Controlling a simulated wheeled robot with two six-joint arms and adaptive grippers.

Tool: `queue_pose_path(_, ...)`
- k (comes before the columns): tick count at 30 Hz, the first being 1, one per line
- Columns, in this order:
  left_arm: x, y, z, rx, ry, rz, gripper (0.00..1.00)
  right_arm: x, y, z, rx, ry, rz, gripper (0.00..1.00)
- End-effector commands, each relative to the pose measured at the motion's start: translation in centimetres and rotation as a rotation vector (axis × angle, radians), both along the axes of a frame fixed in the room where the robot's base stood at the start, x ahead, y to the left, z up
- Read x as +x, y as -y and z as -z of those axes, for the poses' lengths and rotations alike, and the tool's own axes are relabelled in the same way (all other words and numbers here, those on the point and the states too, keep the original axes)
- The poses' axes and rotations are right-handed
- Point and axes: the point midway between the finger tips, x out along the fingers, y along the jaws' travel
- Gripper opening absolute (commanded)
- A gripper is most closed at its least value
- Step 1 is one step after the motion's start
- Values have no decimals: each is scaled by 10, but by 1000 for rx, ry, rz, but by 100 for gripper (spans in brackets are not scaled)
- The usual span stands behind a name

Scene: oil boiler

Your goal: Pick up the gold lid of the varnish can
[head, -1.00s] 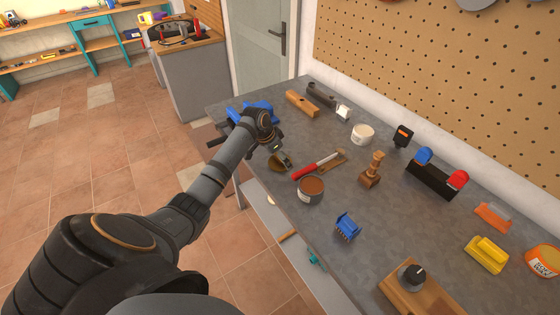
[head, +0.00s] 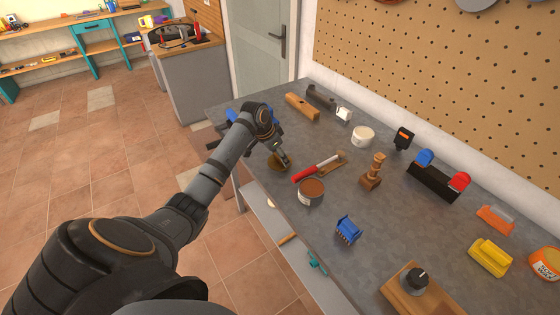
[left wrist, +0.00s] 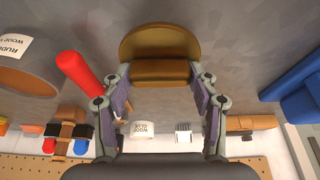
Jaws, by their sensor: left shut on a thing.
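The gold lid (head: 274,163) is at the left edge of the workbench top in the head view, beside the open varnish can (head: 311,193). My left gripper (head: 284,158) is shut on the lid. In the left wrist view the lid (left wrist: 160,45) sits between the two fingertips (left wrist: 160,84), with its flat side and rim showing. I cannot tell whether the lid is clear of the bench. The can (left wrist: 35,60) shows at the upper left there, with part of its label. My right gripper is not in view.
A red-handled tool (head: 318,167) lies close to the lid and can. A blue object (head: 236,117) is behind my left wrist. A white tub (head: 362,136), a wooden piece (head: 373,172) and a blue brush-like object (head: 348,229) stand on the bench. Bare bench lies between them.

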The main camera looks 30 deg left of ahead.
Motion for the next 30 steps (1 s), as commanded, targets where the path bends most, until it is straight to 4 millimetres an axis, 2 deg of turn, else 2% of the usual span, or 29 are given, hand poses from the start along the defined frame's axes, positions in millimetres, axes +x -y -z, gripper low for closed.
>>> queue_pose_path(1,2,-1,-8,3,8,2,35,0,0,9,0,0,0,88)
queue_pose_path(2,-4,0,-15,5,6,1,35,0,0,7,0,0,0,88)
queue_pose_path(8,-51,15,-71,13,9,4,35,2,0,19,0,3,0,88)
queue_pose_path(12,-95,29,-87,17,2,6,36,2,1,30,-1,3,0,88)
queue_pose_path(15,-111,35,-96,13,2,3,36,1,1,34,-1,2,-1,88)
queue_pose_path(21,-126,40,-106,8,8,1,35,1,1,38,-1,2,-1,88)
queue_pose_path(30,-132,45,-110,-1,5,4,35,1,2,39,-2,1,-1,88)
